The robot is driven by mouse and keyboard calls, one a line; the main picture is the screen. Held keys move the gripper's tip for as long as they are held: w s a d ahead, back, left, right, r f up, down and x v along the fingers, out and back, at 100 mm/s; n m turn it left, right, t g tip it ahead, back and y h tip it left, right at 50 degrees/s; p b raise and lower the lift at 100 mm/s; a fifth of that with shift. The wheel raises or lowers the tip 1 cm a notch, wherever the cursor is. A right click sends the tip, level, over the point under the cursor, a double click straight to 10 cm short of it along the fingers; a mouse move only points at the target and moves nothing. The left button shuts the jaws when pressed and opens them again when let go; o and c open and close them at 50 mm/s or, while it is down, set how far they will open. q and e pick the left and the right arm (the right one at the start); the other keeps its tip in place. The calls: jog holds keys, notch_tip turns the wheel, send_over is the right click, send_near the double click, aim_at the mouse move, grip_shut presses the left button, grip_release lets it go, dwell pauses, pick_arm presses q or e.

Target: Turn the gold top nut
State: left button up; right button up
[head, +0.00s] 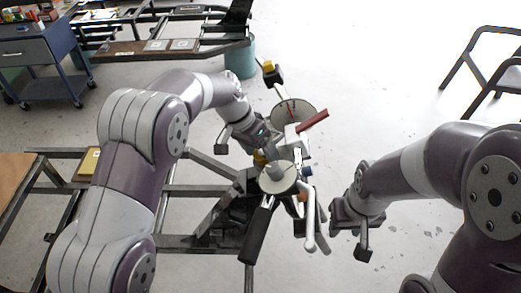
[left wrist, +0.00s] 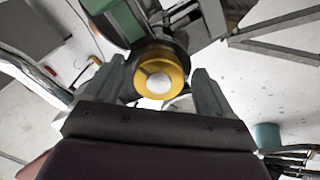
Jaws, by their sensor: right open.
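A gold nut (left wrist: 162,76) with a pale round centre shows in the left wrist view, in a dark round collar. The fingers of my left gripper (left wrist: 158,84) stand on either side of it, with a small gap visible on each side. In the head view my left gripper (head: 248,143) is at the spring fixture, and a bit of gold (head: 260,159) shows just below it, mostly hidden. Another gold piece (head: 268,66) tops the fixture's far end. My right gripper (head: 349,240) is open and empty, to the right of the fixture.
The fixture carries a round dial (head: 294,112), a red handle (head: 313,120), a black grip (head: 257,232) and a silver lever (head: 310,230). A metal frame (head: 190,190) lies left of it. A blue cart (head: 40,62), teal bin (head: 241,60) and chair (head: 485,70) stand farther off.

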pick_arm(q)
jog(key=p+v, duration=1.1)
jog(key=v, duration=0.1)
jog(key=shift+a+r, duration=0.15)
jog(key=shift+r, duration=0.15)
